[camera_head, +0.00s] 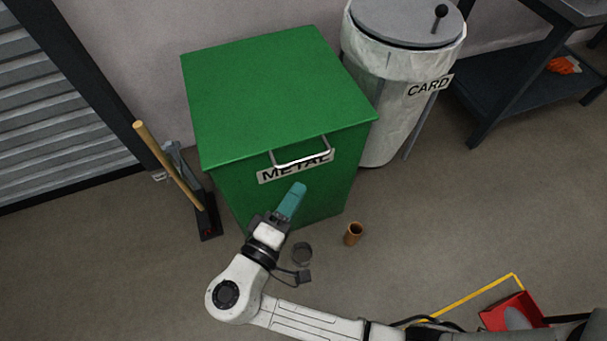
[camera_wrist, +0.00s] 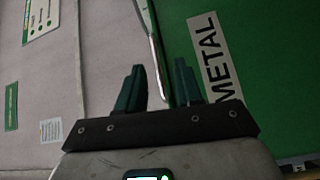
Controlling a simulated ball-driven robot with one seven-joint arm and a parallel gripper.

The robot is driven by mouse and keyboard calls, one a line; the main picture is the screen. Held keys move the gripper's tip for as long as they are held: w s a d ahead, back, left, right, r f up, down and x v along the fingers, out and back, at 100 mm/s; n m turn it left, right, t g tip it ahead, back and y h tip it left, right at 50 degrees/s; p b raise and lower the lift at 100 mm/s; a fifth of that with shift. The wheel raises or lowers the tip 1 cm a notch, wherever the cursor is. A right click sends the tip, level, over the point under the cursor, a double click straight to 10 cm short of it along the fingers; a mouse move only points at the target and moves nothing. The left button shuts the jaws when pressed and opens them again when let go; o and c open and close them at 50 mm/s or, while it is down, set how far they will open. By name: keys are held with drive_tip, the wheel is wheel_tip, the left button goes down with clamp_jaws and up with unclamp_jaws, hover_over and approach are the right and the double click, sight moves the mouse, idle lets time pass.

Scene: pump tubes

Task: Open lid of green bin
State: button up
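The green bin (camera_head: 340,185) stands in the middle of the head view, with its flat green lid (camera_head: 280,90) shut. A metal bar handle (camera_head: 303,163) sits at the lid's front edge, above a "METAL" label that also shows in the wrist view (camera_wrist: 211,60). My gripper (camera_head: 297,190) is in front of the bin, just below the handle. In the wrist view my gripper (camera_wrist: 157,75) has its two teal fingers apart with nothing held. The handle (camera_wrist: 151,40) runs ahead of the gap between them; the exact distance is unclear.
A grey-lidded "CARD" bin (camera_head: 395,90) stands close at right. A wooden-handled broom (camera_head: 168,165) is at left. A brown cup (camera_head: 353,234) and a dark round piece (camera_head: 302,254) lie on the floor near my arm. A red container (camera_head: 510,312) is at lower right.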

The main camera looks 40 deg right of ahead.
sight(303, 159)
drive_tip(key=shift+n+t+h, duration=0.3)
drive_tip(key=shift+t+h, duration=0.1)
drive_tip(key=shift+t, duration=0.4)
drive_tip(key=x, duration=0.3)
drive_tip(key=w+b+x, duration=0.1)
drive_tip(key=x, duration=0.1)
drive_tip(key=a+b+x, duration=0.1)
drive_tip(key=x, duration=0.2)
drive_tip(key=shift+w+d, duration=0.35)
drive_tip(key=shift+w, duration=0.15)
clamp_jaws()
